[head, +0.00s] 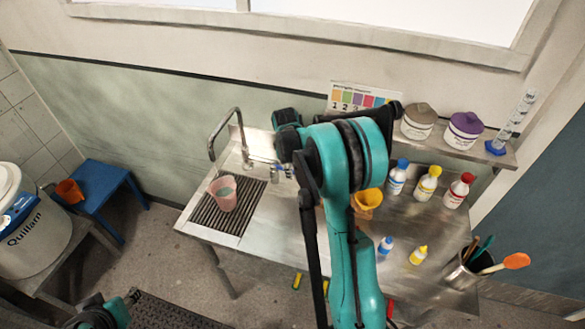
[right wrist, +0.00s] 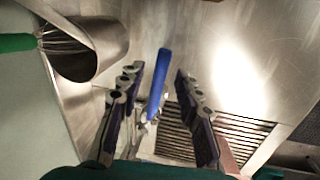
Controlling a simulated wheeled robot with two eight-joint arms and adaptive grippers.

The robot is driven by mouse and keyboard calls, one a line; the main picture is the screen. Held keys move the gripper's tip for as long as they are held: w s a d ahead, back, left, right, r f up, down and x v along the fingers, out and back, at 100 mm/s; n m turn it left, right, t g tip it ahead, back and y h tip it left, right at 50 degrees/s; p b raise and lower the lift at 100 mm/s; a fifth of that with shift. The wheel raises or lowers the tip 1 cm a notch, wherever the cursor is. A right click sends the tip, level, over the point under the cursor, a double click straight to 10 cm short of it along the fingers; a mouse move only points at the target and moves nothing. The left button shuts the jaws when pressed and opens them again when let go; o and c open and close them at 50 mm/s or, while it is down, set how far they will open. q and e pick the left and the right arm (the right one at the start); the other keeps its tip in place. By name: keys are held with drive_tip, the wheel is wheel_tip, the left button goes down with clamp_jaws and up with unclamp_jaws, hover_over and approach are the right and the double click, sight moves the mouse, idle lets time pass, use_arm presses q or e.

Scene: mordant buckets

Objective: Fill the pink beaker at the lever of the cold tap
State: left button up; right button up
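The pink beaker (head: 222,198) stands upright on the ribbed drain grid (head: 240,221), below the gooseneck tap (head: 212,142). A grey-green patch shows inside it; I cannot tell whether it is water. A pink edge shows at lower right in the right wrist view (right wrist: 230,160). In that view the blue lever (right wrist: 160,75) stands between the two fingers of my right gripper (right wrist: 158,78), which is open with gaps on both sides.
A utensil pot (head: 462,273) stands at the front right. In the right wrist view, a metal vessel with a whisk (right wrist: 95,45) is at upper left. The counter's left edge is near the grid.

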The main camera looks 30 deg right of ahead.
drive_tip(key=shift+r, duration=0.1)
wheel_tip(320, 180, up, 12)
drive_tip(key=s+a, duration=0.1)
drive_tip(key=a, duration=0.1)
drive_tip(key=shift+s+f, duration=0.15)
drive_tip(key=shift+f, duration=0.05)
idle(0.8)
